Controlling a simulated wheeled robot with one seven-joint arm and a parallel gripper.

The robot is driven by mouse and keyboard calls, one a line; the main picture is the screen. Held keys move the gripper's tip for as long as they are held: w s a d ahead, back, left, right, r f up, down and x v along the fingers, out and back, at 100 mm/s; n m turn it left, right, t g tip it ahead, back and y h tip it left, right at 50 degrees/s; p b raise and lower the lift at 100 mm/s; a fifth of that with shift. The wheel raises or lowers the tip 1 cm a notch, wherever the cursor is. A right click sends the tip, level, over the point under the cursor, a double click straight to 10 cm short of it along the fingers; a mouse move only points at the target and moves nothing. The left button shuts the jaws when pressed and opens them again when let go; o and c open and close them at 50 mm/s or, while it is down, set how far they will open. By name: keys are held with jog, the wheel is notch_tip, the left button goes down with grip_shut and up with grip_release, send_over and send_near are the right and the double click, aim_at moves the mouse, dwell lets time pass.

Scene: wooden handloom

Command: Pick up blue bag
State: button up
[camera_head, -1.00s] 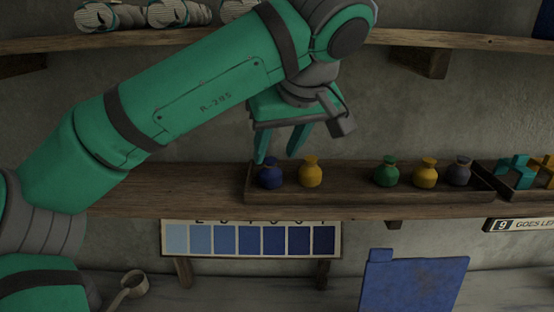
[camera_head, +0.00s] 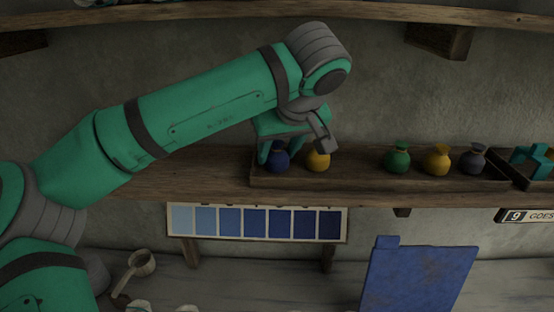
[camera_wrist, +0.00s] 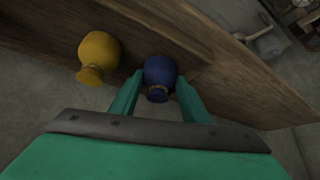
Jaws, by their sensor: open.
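The blue bag (camera_head: 278,158) is a small round pouch with a tied neck, at the left end of a shallow wooden tray (camera_head: 350,184) on the shelf. My gripper (camera_head: 281,154) is lowered at it, and one finger partly covers the bag in the head view. In the wrist view the blue bag (camera_wrist: 160,74) lies between the two fingertips of my open gripper (camera_wrist: 157,84). The left finger is close to its side; I cannot tell if either finger touches it.
A yellow bag (camera_head: 318,160) stands close beside the blue one. Green (camera_head: 398,158), yellow (camera_head: 436,160) and grey (camera_head: 474,158) bags stand farther right in the tray. A blue colour chart (camera_head: 258,222) hangs below the shelf (camera_head: 160,185). An upper shelf (camera_head: 370,16) runs above.

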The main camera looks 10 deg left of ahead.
jog(key=shift+w+a+f, duration=0.15)
jog(key=shift+w+f, duration=0.2)
jog(key=shift+f, duration=0.2)
jog(key=c, duration=0.7)
jog(key=shift+w, duration=0.1)
